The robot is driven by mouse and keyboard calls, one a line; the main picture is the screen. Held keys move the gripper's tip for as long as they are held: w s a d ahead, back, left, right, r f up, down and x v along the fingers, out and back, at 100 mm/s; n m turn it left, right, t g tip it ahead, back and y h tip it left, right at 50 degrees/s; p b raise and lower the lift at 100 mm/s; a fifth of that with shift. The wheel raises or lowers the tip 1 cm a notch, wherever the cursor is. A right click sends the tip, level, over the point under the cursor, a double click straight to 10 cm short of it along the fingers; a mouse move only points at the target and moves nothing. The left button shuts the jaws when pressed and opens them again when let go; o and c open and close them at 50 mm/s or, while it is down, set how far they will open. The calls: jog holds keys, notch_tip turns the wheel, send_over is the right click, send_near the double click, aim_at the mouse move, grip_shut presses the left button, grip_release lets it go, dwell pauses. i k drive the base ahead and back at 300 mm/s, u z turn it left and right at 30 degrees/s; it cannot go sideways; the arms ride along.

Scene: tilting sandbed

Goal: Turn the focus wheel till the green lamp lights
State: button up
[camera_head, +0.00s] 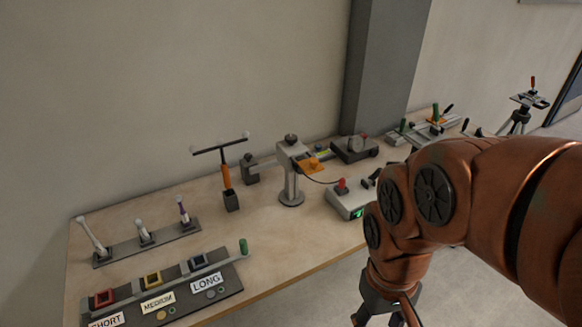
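A grey upright stand (290,180) on a round foot stands at the middle of the workbench. It has a dark knob (291,139) on top and an orange plate (311,165) at its side. I cannot tell for sure which part is the focus wheel. A cable runs from the stand toward a grey box (345,203) with a red knob on top. A small green light or display (358,213) glows on the box's front. My gripper (388,322) hangs at the bottom edge, in front of the bench and away from the stand. Its fingertips are cut off.
The bench (180,195) also holds three levers (145,235) on a plate, a SHORT/MEDIUM/LONG panel (165,295), a T-shaped tool (226,175) in a dark holder, and a dark device (354,149) behind. A tripod (520,110) stands at the far right.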

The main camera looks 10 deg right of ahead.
aim_at(291, 139)
jog(key=u, duration=3.4)
jog(key=k, duration=1.15)
jog(key=z, duration=1.1)
jog(key=i, duration=0.5)
jog(key=u, duration=0.05)
